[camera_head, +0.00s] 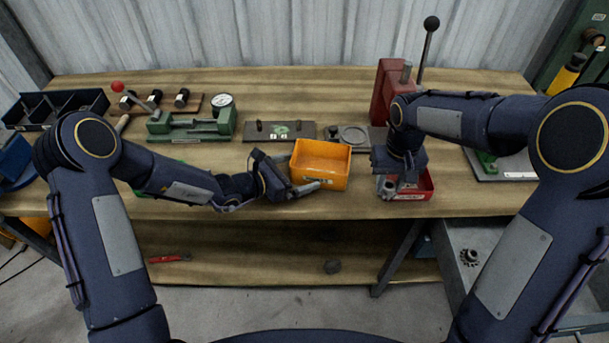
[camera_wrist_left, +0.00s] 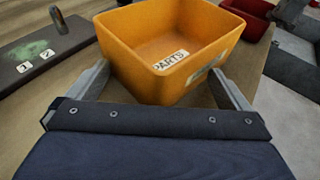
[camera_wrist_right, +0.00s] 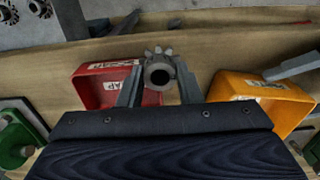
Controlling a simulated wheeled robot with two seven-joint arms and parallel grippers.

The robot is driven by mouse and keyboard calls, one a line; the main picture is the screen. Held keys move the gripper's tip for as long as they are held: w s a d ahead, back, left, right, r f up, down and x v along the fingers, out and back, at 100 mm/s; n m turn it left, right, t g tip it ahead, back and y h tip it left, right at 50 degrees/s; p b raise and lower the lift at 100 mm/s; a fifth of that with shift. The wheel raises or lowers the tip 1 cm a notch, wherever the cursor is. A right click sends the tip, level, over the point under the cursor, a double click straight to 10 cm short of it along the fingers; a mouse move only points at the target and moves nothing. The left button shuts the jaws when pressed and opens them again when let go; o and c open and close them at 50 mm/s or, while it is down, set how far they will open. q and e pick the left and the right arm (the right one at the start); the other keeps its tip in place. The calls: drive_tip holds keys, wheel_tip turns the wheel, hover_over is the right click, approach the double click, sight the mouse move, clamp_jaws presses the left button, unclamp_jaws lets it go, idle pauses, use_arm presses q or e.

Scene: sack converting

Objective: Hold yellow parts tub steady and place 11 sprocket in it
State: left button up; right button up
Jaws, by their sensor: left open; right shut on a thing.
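The yellow parts tub (camera_head: 322,150) stands near the bench's front edge; its label shows in the left wrist view (camera_wrist_left: 185,45). The part of its inside that I see looks empty. My left gripper (camera_head: 302,174) is open, with one finger on either side of the tub's near corner (camera_wrist_left: 163,85); contact is unclear. My right gripper (camera_wrist_right: 158,88) is shut on a grey toothed sprocket (camera_wrist_right: 159,70) with a centre hole. It is at the red bin (camera_head: 428,186), to the right of the tub. The sprocket is not clear in the head view.
The red bin also shows in the right wrist view (camera_wrist_right: 98,90). Another sprocket (camera_head: 468,257) lies on the grey surface (camera_head: 450,240) at lower right. A dark plate (camera_head: 280,131), a green fixture (camera_head: 190,124) and a red press (camera_head: 388,92) stand behind the tub.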

use_arm(q)
drive_tip(key=shift+w+d+f, duration=0.1)
drive_tip(key=shift+w+d, duration=0.1)
drive_tip(key=shift+d, duration=0.15)
drive_tip(key=c, duration=1.1)
